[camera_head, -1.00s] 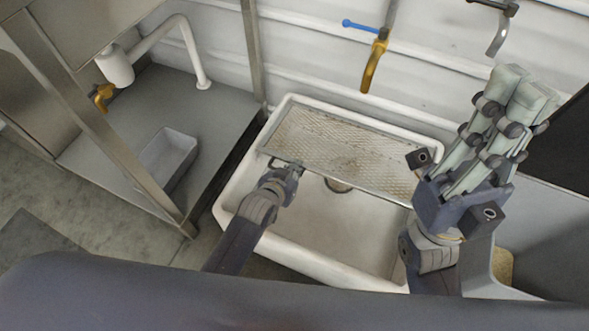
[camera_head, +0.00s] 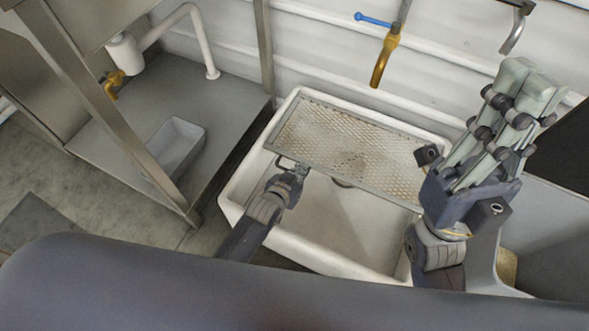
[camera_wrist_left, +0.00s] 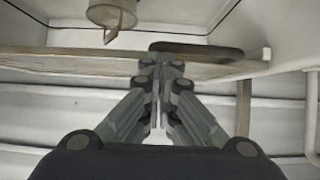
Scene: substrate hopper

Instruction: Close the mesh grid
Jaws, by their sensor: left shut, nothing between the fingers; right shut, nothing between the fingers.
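The mesh grid (camera_head: 345,150) is a perforated metal panel covering the back part of the white sink (camera_head: 330,245); the front part is uncovered. Its front edge hides most of the dark round drain (camera_head: 345,183). My left gripper (camera_head: 299,169) is shut and empty at the grid's front edge, near its left corner, by a small handle (camera_head: 284,162). In the left wrist view, the shut fingertips (camera_wrist_left: 161,66) are just by a dark bar (camera_wrist_left: 197,50) along a thin edge; contact is unclear. My right gripper (camera_head: 528,85) is shut and empty, raised right of the sink, fingers up.
A brass tap (camera_head: 385,60) with a blue lever hangs above the sink's back. A metal shelf unit (camera_head: 225,95) with a grey tray (camera_head: 176,148) stands at the left. A grey bin (camera_head: 545,225) is at the right. White panelled wall closes the back.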

